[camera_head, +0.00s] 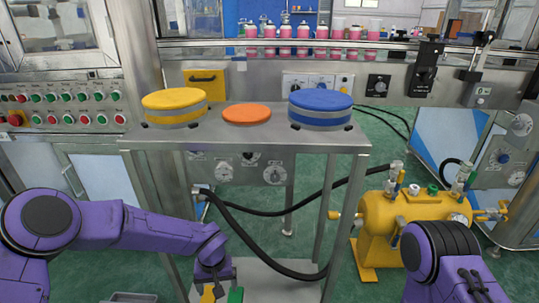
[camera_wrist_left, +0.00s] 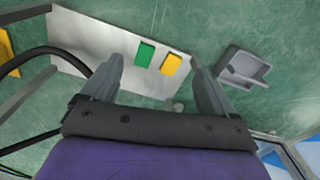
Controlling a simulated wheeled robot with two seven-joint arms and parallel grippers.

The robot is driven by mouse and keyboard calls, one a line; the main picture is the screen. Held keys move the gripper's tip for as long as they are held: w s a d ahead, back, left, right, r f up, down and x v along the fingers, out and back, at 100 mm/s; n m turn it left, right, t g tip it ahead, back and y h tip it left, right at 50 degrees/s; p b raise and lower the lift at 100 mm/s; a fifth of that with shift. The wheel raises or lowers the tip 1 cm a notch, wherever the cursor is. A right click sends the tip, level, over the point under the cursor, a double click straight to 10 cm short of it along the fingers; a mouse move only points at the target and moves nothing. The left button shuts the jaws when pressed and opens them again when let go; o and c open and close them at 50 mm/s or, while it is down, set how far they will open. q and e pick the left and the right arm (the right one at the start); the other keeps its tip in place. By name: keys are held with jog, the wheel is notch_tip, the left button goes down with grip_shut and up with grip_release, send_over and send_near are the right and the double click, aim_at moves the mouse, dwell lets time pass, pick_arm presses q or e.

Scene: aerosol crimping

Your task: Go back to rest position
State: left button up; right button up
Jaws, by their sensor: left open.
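My left arm reaches in from the left in the head view, and my left gripper (camera_head: 221,288) hangs low in front of the metal table. In the left wrist view my left gripper (camera_wrist_left: 158,78) is open, its two grey fingers wide apart with nothing between the tips. Below it a green block (camera_wrist_left: 145,53) and a yellow block (camera_wrist_left: 171,64) lie on a pale low plate (camera_wrist_left: 95,35). They are apart from the fingers. My right arm shows only in part at the lower right of the head view; its gripper is out of frame.
The metal table (camera_head: 265,137) carries a yellow disc (camera_head: 174,101), an orange disc (camera_head: 246,113) and a blue disc (camera_head: 320,105). A yellow tank (camera_head: 385,235) stands right, with a black hose (camera_head: 265,262) looping left. A grey tray (camera_wrist_left: 243,69) lies on the green floor.

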pick_arm(q)
jog(key=s+a+f+n+t+y+b, duration=0.35)
jog(key=s+a+f+n, duration=0.35)
jog(key=s+a+f, duration=0.3)
jog(key=s+a+f+m+g+b, duration=0.1)
jog(key=s+a+f+b, duration=0.1)
jog(key=s+f+b, duration=0.55)
jog(key=s+a+f+m+b, duration=0.25)
jog(key=s+f+b, duration=0.4)
jog(key=s, duration=0.65)
pick_arm(e)
notch_tip(320, 180, down, 15)
jog(key=s+g+p, duration=0.1)
jog(key=s+p, duration=0.1)
pick_arm(q)
notch_tip(320, 180, up, 37)
jog(key=w+n+p, duration=0.1)
jog(key=p, duration=3.7)
jog(key=shift+a+t, duration=0.35)
jog(key=shift+a, duration=0.05)
pick_arm(e)
notch_tip(320, 180, up, 38)
jog(key=w+t, duration=0.1)
jog(key=w, duration=0.1)
jog(key=shift+s+d, duration=0.1)
